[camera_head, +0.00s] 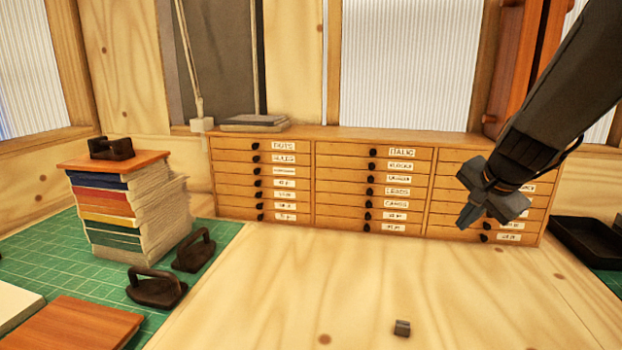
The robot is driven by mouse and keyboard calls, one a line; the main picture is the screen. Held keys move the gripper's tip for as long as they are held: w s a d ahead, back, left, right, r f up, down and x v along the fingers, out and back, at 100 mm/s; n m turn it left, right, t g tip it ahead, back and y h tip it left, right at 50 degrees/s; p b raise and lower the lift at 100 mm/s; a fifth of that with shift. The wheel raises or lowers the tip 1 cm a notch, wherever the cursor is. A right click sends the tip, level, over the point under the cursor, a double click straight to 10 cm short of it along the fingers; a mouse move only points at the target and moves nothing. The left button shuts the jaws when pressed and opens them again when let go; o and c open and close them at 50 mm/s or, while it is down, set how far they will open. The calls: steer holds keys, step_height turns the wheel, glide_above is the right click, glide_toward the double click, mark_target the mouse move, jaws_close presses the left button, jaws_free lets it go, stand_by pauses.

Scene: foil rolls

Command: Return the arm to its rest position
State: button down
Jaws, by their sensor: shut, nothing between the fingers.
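My gripper (468,212) is at the right, at the end of my dark arm (560,95) that comes in from the upper right corner. Its fingers are shut with nothing between them and point down and left. It is in the air in front of the right column of the drawer cabinet (372,137) and hides some drawer fronts and labels. It appears clear of the bench top.
A small dark block (402,328) lies on the bare wooden bench (300,290). A book stack (120,210), dark handled weights (157,288) and a wooden board (75,325) are on the green mat (30,245). A black tray (590,243) is at right. The bench middle is mostly clear.

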steer(key=s+a+f+n+g, duration=0.1)
steer(key=s+a+f+n, duration=0.3)
steer(key=s+a, duration=0.1)
steer(key=s+a+f+n+g, duration=0.2)
steer(key=s+a+f+n, duration=0.2)
steer(key=s+a+f, duration=0.1)
steer(key=s+a+f+n+g, duration=0.1)
steer(key=s+a+f+n, duration=0.4)
steer(key=s, duration=0.1)
steer(key=shift+s+a+f+g+b, duration=0.15)
steer(key=shift+s+a+g+b, duration=0.15)
steer(key=shift+a+g, duration=0.1)
steer(key=shift+s+f, duration=0.2)
steer(key=shift+s, duration=0.15)
